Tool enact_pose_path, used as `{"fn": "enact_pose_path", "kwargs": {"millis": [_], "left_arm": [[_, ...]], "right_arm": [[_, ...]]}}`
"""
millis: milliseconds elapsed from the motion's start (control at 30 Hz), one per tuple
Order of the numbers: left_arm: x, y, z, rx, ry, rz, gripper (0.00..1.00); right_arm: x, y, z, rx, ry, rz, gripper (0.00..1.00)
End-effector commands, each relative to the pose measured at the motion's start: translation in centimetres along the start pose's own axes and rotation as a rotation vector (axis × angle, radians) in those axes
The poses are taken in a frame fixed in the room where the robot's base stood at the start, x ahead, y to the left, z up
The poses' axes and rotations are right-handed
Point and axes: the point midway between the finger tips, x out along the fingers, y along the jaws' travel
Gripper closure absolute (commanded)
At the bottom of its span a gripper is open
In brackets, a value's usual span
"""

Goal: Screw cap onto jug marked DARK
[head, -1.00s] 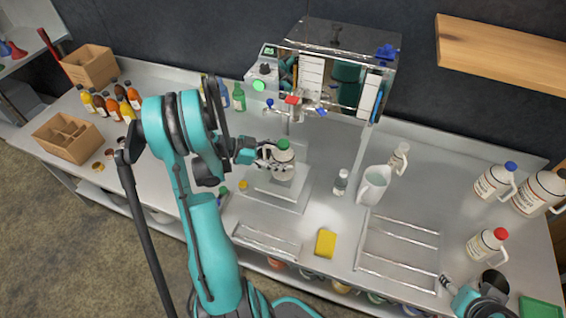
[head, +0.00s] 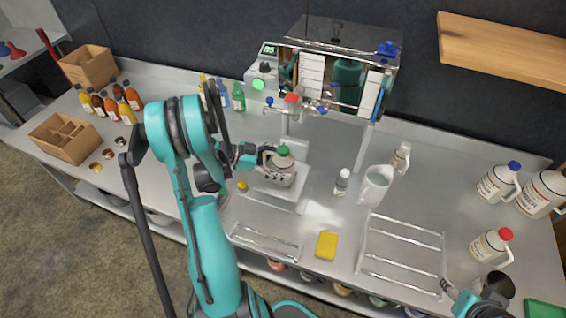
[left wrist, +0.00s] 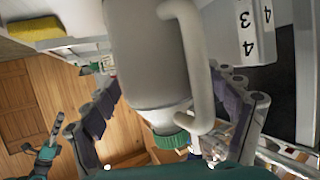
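A pale jug (head: 281,176) with a green cap (head: 283,151) on its neck is upright at the white stand in front of the evaporator. Its label is not readable here. My left gripper (head: 268,158) reaches it from the left. In the left wrist view the grey jug body (left wrist: 150,55) and its handle lie between my left fingers (left wrist: 165,85), whose tips appear to touch it on both sides. The green cap (left wrist: 172,140) sits at the neck, apparently straight. My right gripper (head: 448,287) is barely in view at the lower right, its fingers unclear.
The steel evaporator (head: 345,62) stands behind, with a valve (head: 292,98). A white pitcher (head: 374,186), small bottle (head: 342,181) and yellow sponge (head: 326,244) are to the right. A red-capped jug (head: 491,243) stands near my right arm. Loose caps (head: 96,167) lie at left.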

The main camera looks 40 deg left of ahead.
Motion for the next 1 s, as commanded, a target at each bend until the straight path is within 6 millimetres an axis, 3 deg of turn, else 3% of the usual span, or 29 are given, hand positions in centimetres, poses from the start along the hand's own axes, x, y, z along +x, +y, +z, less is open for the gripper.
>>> {"fn": "enact_pose_path", "kwargs": {"millis": [367,700,1000], "left_arm": [[-0.5,0.0,-1.2,0.000,0.000,0.000,0.14],[-8.2,-0.1,-0.9,-0.003,-0.001,-0.004,0.14],[-12.0,-0.1,-0.8,-0.001,0.000,-0.001,0.14]], "right_arm": [[-1.1,0.0,-0.8,0.000,0.000,0.000,0.45],[-2.9,0.0,-2.1,0.000,0.000,0.000,0.45],[-3.6,0.0,-2.6,0.000,0.000,0.000,0.45]]}}
